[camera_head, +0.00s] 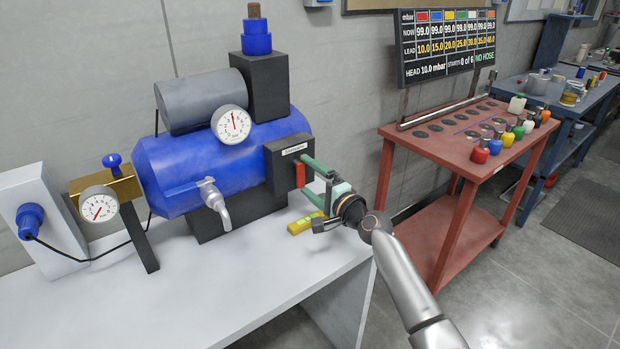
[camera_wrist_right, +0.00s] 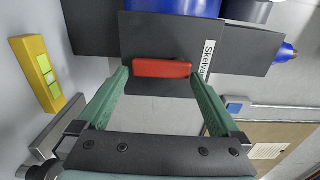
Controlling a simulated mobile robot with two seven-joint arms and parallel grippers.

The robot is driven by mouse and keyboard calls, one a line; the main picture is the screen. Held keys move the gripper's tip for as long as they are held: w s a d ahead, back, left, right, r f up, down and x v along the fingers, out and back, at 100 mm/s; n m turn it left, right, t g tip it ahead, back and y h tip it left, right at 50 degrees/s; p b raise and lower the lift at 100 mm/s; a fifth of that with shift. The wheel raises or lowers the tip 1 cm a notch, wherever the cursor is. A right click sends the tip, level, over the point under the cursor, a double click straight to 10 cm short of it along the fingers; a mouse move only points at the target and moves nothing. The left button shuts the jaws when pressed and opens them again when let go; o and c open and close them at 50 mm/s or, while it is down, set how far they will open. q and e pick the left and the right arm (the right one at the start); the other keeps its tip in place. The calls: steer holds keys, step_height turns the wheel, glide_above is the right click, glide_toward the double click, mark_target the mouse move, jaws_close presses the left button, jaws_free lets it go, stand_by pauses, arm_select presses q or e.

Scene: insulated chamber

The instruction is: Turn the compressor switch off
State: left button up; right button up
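The compressor is a blue tank (camera_head: 215,160) with a grey motor cylinder (camera_head: 202,100) on top, standing on a white bench. Its switch is a red rocker (camera_head: 300,174) on a black box (camera_head: 284,160) at the tank's right end. In the right wrist view the red switch (camera_wrist_right: 162,68) lies just ahead of the fingertips, between their lines. My right gripper (camera_head: 306,180) has green fingers and is open around empty space, facing the switch; the wrist view shows the fingers (camera_wrist_right: 158,78) spread on both sides of it. I cannot tell whether a fingertip touches the box. My left gripper is not in view.
A yellow block (camera_head: 306,222) lies on the white bench (camera_head: 215,285) below my right gripper. A silver tap (camera_head: 214,202) and a gauge (camera_head: 98,204) are at the left. A red cart (camera_head: 455,150) with coloured fittings stands to the right. Bench front is clear.

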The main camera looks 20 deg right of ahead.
steer(key=p+v, duration=0.1)
steer(key=v, duration=1.1)
steer(key=shift+s, duration=0.25)
steer(key=shift+d, duration=0.1)
